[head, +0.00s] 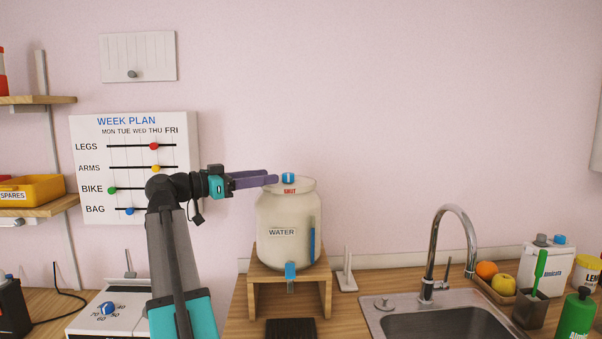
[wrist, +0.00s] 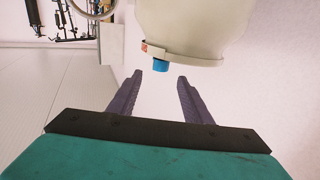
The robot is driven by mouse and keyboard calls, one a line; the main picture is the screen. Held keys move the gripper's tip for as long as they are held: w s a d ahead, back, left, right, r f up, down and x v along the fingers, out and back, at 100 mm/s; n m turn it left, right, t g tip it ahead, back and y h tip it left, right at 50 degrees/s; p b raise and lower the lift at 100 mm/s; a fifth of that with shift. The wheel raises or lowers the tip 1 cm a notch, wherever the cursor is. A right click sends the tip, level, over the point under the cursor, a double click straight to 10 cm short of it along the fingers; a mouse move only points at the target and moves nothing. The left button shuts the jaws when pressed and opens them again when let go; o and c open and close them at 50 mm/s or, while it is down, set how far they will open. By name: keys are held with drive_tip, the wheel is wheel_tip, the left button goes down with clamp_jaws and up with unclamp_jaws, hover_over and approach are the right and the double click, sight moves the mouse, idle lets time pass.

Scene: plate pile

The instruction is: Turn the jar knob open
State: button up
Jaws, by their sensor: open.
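The cream jar (head: 290,246), labelled WATER, stands upright on a small wooden stand. A blue knob (head: 288,178) sits at its top, above red lettering that appears to read SHUT. In the wrist view the blue knob (wrist: 160,66) shows at the jar's (wrist: 195,25) rim, ahead of the gap between my fingers. A blue tap (head: 290,270) is at the jar's lower front. My gripper (head: 273,177) is open and empty, pointing right, with its purple fingertips just left of the knob. It also shows open in the wrist view (wrist: 158,82). The fingers appear apart from the knob.
The wooden stand (head: 254,285) holds the jar on the counter. A sink (head: 376,320) with a curved tap (head: 455,210) lies to the right. The WEEK PLAN board (head: 130,160) hangs behind my arm. The wall space above the jar is clear.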

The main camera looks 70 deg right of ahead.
sight(301, 180)
drive_tip(key=p+x, duration=0.2)
drive_tip(key=x, duration=1)
drive_tip(key=c, duration=1.1)
